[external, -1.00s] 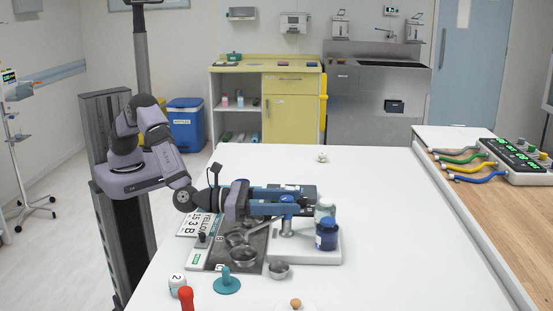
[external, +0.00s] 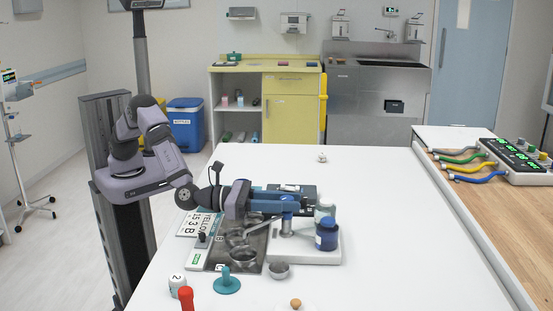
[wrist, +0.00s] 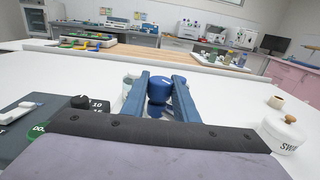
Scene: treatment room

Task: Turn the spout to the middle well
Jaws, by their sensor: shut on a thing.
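The spout stand has a white base (external: 318,256) and a silver post with a thin silver spout (external: 284,226). The spout seems to point left over the dark tray (external: 255,262), where metal wells (external: 242,254) are partly covered by my arm and the spout. I cannot tell exactly which well its tip is over. My gripper (external: 298,203) reaches over the tray and is shut on the blue top of the spout stand. In the wrist view, the two blue fingers (wrist: 161,98) flank a blue part, and the exact contact is hard to see.
A dark blue jar (external: 327,236) and a pale jar (external: 324,208) stand at the base's right side, close to my fingers. A small metal bowl (external: 278,270), a teal-handled stand (external: 227,284) and a red-topped item (external: 187,298) are in front.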

